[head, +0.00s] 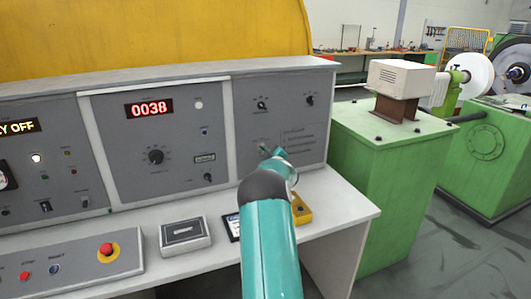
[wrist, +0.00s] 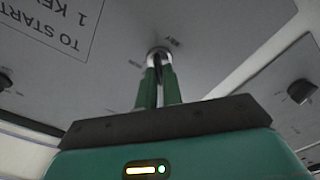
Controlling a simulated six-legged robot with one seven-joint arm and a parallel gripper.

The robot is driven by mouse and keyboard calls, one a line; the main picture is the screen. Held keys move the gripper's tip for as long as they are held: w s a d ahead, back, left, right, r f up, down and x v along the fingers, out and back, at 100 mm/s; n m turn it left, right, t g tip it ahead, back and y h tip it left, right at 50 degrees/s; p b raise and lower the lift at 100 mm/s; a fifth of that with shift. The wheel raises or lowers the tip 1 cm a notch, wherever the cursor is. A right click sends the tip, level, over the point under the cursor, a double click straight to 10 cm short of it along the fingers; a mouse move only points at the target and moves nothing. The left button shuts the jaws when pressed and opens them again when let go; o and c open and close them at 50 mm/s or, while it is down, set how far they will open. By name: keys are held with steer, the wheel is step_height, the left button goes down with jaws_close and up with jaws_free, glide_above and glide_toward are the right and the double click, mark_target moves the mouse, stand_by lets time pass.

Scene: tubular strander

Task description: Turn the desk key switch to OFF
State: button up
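The key switch (wrist: 158,54) is a round metal lock on the grey desk panel, straight ahead in the wrist view, which shows the panel upside down. My gripper (wrist: 158,78) has its two green fingers close together at the lock, with the key between them. The fingertips hide most of the key, so its angle is hard to read. In the head view my gripper (head: 268,152) reaches the right-hand panel from below, and my arm covers part of that area.
A sign (wrist: 60,22) with start text is beside the switch. A dark knob (wrist: 300,91) sticks out at the right of the wrist view. The desk holds a red stop button (head: 107,249), a grey box (head: 184,233) and a yellow object (head: 301,210). A display (head: 18,128) reads "Y OFF".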

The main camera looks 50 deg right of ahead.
steer(key=o, duration=0.4)
steer(key=v, duration=1.3)
steer(key=shift+s+a, duration=0.15)
steer(key=shift+s, duration=0.15)
steer(key=shift+f, duration=0.1)
